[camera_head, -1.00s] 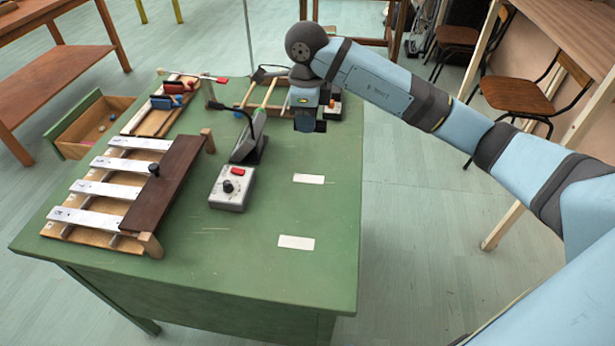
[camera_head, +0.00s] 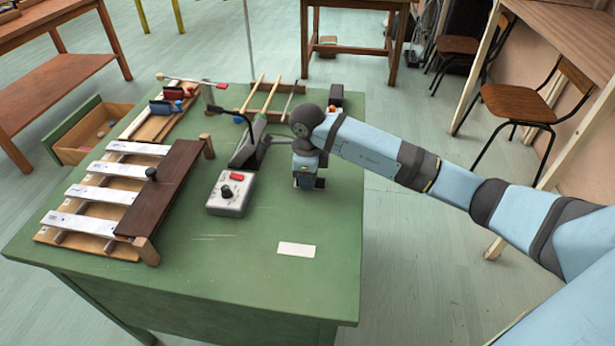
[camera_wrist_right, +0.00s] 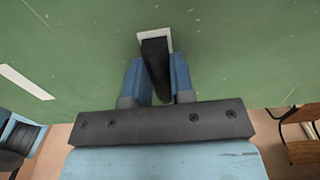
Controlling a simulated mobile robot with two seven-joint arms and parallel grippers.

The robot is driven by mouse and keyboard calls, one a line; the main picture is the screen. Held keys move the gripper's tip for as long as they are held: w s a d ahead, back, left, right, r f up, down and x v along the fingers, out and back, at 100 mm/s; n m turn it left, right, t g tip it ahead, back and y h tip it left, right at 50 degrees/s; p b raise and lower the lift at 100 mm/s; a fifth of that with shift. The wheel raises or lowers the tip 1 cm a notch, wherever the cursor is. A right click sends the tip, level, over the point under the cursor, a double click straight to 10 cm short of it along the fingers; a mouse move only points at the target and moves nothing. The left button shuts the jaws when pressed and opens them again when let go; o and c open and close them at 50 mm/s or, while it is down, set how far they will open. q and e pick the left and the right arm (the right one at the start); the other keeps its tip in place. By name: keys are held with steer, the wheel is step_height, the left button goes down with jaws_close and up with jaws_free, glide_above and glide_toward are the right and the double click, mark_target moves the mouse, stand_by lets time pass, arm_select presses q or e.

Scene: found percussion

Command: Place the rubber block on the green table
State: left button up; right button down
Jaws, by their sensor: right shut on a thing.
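The green table (camera_head: 220,262) fills the middle of the head view. My right gripper (camera_head: 308,184) points down over the table's right part, at a white marking. In the right wrist view, the blue fingers (camera_wrist_right: 157,82) are shut on a black block, the rubber block (camera_wrist_right: 156,65). The block's far end overlaps the white marking (camera_wrist_right: 152,36); I cannot tell whether it touches the table. In the head view the gripper mostly hides the block. My left gripper is not in view.
A grey control box (camera_head: 230,200) with a red button stands left of my right gripper. A bar instrument (camera_head: 115,190) lies on the left. A second white marking (camera_head: 296,250) lies on bare table nearer the front. A dark upright block (camera_head: 336,95) stands at the back right.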

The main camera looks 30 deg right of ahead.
steer(key=c, duration=1)
jaws_free()
step_height(320, 180, up, 12)
steer(key=shift+r+p, duration=0.1)
steer(key=shift+p, duration=0.85)
